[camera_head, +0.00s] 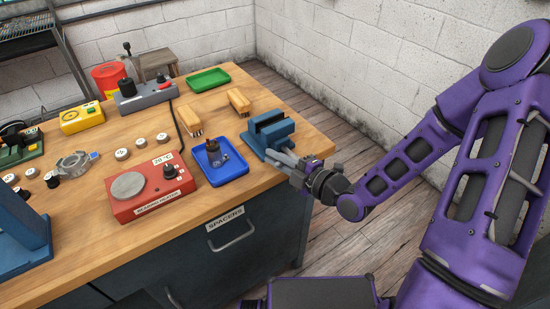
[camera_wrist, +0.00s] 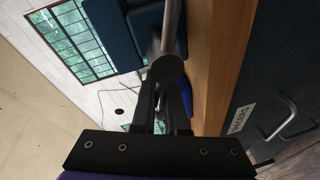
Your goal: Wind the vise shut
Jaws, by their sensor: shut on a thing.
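The blue vise (camera_head: 268,131) stands at the right front edge of the wooden bench. A dark gap shows between its jaws, but I cannot tell its width. My gripper (camera_head: 298,171) is at the vise's near side, just off the bench edge, shut on the vise handle. In the wrist view my gripper's fingers (camera_wrist: 163,104) come together at the grey round end of the handle (camera_wrist: 166,69), with a grey bar running up from it. The blue vise body (camera_wrist: 112,32) shows behind. The fingers hide part of the handle.
Left of the vise are a blue tray (camera_head: 221,166) with small parts, two wooden brushes (camera_head: 190,120), a green tray (camera_head: 209,79) and a red hot plate (camera_head: 150,187). A drawer handle (camera_head: 231,236) juts from the bench front. The floor right of the bench is clear.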

